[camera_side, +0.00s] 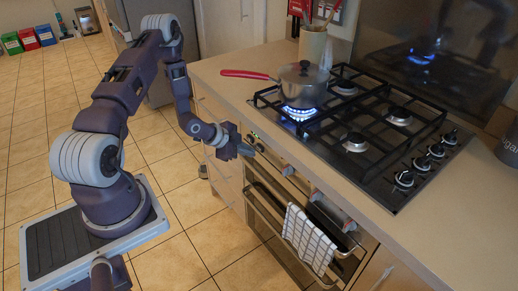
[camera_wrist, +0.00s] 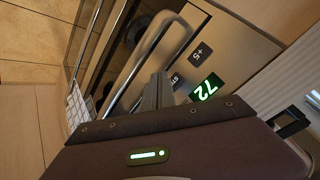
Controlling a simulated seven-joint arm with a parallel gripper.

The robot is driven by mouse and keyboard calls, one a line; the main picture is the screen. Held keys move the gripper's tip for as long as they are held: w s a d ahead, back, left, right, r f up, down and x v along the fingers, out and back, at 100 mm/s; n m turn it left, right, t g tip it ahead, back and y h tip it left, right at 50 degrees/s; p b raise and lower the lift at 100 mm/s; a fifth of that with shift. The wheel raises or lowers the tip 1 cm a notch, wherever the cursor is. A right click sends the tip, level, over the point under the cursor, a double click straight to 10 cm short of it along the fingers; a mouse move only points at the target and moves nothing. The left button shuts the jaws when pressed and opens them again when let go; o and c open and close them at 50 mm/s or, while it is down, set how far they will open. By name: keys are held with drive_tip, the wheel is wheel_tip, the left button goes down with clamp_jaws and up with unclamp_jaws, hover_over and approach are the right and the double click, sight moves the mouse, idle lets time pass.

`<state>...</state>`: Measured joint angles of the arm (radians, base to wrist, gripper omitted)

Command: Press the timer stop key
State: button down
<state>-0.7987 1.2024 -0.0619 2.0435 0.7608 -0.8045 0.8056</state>
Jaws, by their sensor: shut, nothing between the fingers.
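The timer shows a green 72 on its dark display (camera_wrist: 207,88) in the wrist view, on the oven's control panel (camera_wrist: 222,48). A key marked +5 (camera_wrist: 203,50) lies above the display. A key whose lettering begins "ST" (camera_wrist: 177,80) lies left of the display, partly hidden by my fingers. My gripper (camera_wrist: 158,80) is shut and empty, its tips close beside that key. I cannot tell whether they touch the panel. In the side view my gripper (camera_side: 246,150) is at the oven front's left end, below the counter edge.
A long oven handle (camera_wrist: 125,80) runs close left of my fingers. A checked towel (camera_side: 308,240) hangs on the oven front. A pot (camera_side: 303,84) with a red handle sits over a lit blue flame on the hob above.

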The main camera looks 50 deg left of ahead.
drive_tip(key=shift+w, duration=0.4)
drive_tip(key=shift+w, duration=0.45)
idle(0.6)
drive_tip(key=shift+s, duration=0.85)
drive_tip(key=s, duration=0.5)
idle(0.7)
